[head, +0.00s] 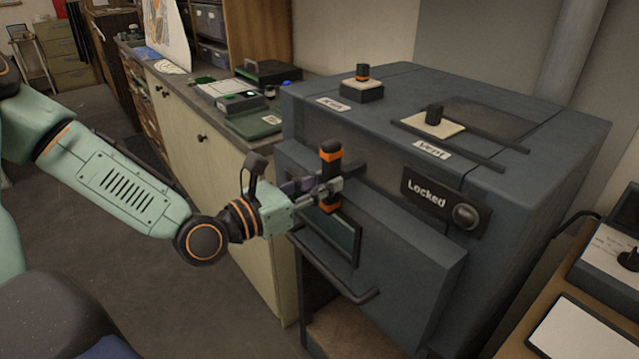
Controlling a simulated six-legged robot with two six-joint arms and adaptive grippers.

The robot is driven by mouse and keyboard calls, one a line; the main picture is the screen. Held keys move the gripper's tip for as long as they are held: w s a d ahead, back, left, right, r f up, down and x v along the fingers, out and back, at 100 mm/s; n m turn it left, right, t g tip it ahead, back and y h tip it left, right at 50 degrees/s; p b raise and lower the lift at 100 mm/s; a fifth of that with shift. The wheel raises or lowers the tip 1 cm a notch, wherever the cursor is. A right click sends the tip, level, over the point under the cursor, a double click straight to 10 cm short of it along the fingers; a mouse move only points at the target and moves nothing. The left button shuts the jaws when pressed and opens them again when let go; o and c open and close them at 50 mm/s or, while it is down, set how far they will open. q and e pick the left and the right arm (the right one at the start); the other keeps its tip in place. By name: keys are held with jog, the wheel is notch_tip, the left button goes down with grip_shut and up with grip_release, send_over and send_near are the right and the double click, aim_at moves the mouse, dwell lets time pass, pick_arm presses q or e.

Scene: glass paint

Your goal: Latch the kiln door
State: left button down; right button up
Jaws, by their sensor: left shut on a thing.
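The kiln (545,150) is a large blue-grey box at the right, with its door (415,265) on the front. The door has a dark window (345,240) and a bar handle (345,292) low down. An upright black and orange latch handle (330,157) stands at the upper door. My left gripper (328,187) is shut on this latch handle from the left, and its fingers hide part of it. A plate reading "Locked" (425,192) with a round dark lamp or knob (465,217) is to the right. My right gripper is not in view.
The kiln top carries a black and orange knob (362,75) and a vent slider (434,117). A counter (215,105) with small devices stands at the left, and a side table (545,300) at the lower right. Grey floor (115,230) is clear at the left.

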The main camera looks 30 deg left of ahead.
pick_arm(q)
jog(key=c, duration=1.2)
grip_release()
jog(key=shift+w+d+r, duration=0.1)
jog(key=shift+w+r, duration=0.05)
jog(key=shift+o, duration=0.2)
